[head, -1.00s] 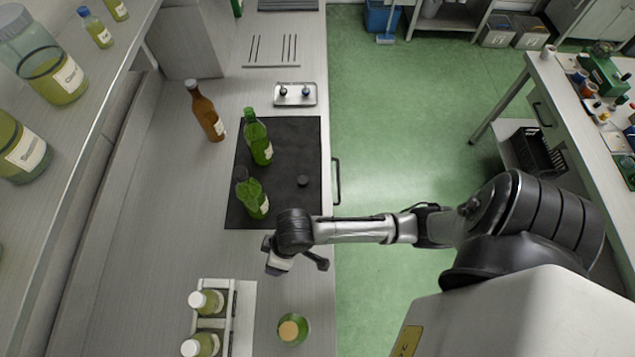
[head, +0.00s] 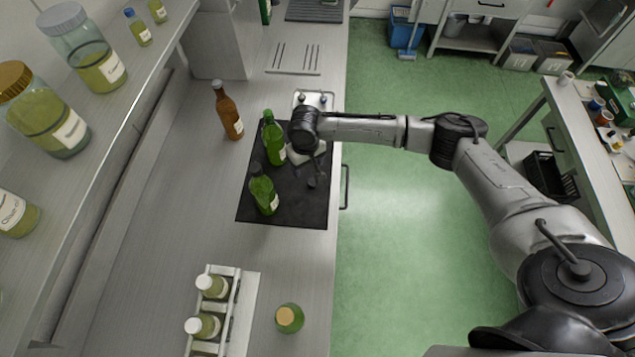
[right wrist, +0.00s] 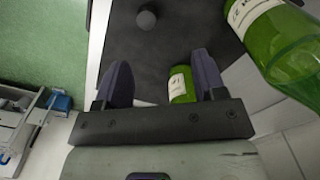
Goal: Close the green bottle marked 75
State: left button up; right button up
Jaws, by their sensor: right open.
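Two green bottles with white labels stand on a black mat (head: 300,208), a farther one (head: 275,143) and a nearer one (head: 264,192). I cannot read the number 75 on either. A small dark cap (head: 312,183) lies on the mat to their right; it also shows in the right wrist view (right wrist: 146,19). My right gripper (head: 310,163) is over the mat, right of the farther bottle. I cannot match these two.
A brown bottle (head: 228,112) stands left of the mat. Jars line the left shelf.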

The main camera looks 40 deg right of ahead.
jog(key=shift+w+d+r+m, duration=0.2)
jog(key=shift+d+r, duration=0.1)
jog(key=shift+d, duration=0.2)
jog(key=shift+w+d+r+m, duration=0.1)
jog(key=shift+d+r+m, duration=0.15)
jog(key=shift+d, duration=0.25)
send_over(313, 181)
jog(key=f, duration=0.7)
jog(key=shift+w+a+f, duration=0.1)
jog(key=shift+a, duration=0.2)
jog(key=shift+f, duration=0.75)
jog(key=shift+d+f, duration=0.15)
jog(key=shift+f, duration=2.45)
jog(key=shift+c, duration=0.4)
